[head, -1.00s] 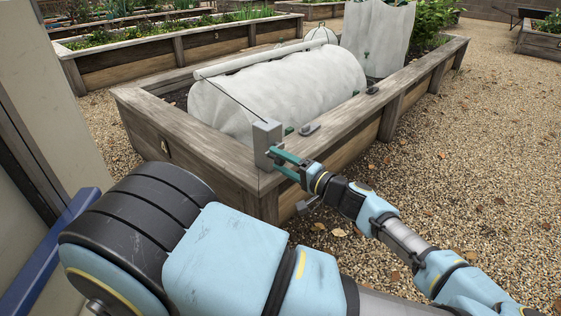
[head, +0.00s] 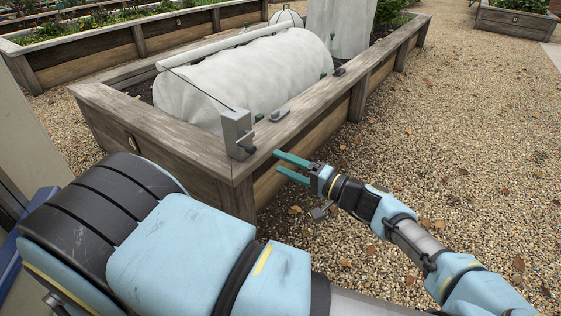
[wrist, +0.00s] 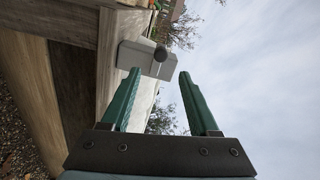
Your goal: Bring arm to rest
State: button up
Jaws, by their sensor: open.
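My gripper (head: 277,166) has two teal fingers, spread apart and empty. In the head view it hangs over the gravel just outside the near corner of the raised bed (head: 180,156), clear of the wood. A grey box (head: 237,134) with a small knob on its side stands on the corner of the bed's rim, a little left of the fingertips. In the wrist view the fingers (wrist: 158,74) point toward the grey box (wrist: 143,62) and its dark round knob (wrist: 160,53), with a gap between. My arm reaches in from the lower right.
A white fabric cover (head: 245,80) with a roller arches over the bed. A small grey fitting (head: 279,114) and green clips sit on the rim. Other raised beds (head: 100,59) stand behind. Open gravel (head: 460,130) lies to the right.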

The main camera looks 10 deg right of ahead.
jog(key=s+a+f+n+g+h, duration=0.1)
jog(key=s+a+f+n+g, duration=0.15)
jog(key=a+g, duration=0.45)
jog(key=s+a+f+n+g+h, duration=0.1)
jog(key=s+a+f+g, duration=0.1)
jog(key=a+f+g, duration=0.35)
jog(key=w+a+r+h+p, duration=0.1)
jog(key=a+r+h+p, duration=0.1)
jog(key=r+p, duration=0.8)
jog(key=w+a+r+n+h+p, duration=0.1)
jog(key=r+h+p, duration=0.4)
jog(key=r+p, duration=0.6)
jog(key=w+a+r+n+h+p, duration=0.1)
jog(key=r+p, duration=0.9)
jog(key=r, duration=2)
jog(key=a+t+h, duration=0.1)
jog(key=a+h, duration=0.1)
jog(key=a, duration=0.1)
jog(key=shift+r+p, duration=0.15)
jog(key=shift+p, duration=0.2)
jog(key=shift+w, duration=0.1)
